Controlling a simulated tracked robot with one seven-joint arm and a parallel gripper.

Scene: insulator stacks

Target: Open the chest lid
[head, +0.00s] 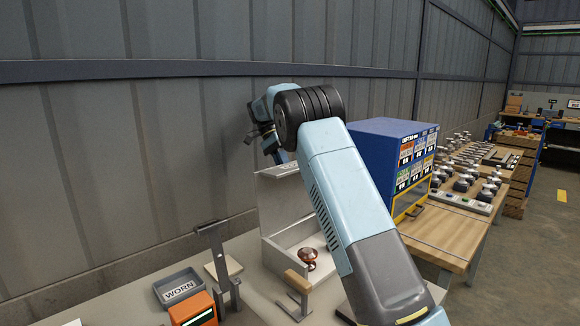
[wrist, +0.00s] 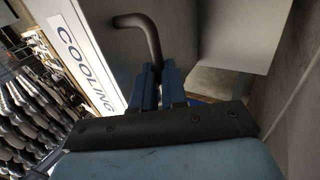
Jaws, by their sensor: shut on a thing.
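The pale grey chest (head: 276,262) stands on the bench in the head view, with its inside showing. Its lid (head: 283,203) stands raised, roughly upright, at the back; in the wrist view the lid (wrist: 205,30) fills the upper middle, beside a white strip lettered COOLING (wrist: 82,62). My gripper (wrist: 158,72) is shut on the dark bent lid handle (wrist: 140,21). In the head view my gripper (head: 266,142) is above the lid, close to the wall, and the handle is hard to make out there.
A reddish-brown object (head: 307,258) lies inside the chest. A grey WORN tray (head: 180,288), an orange device (head: 194,310) and a metal stand (head: 219,262) are to the left. A blue cabinet (head: 376,165) stands right of my arm. The corrugated wall (head: 150,150) is close behind.

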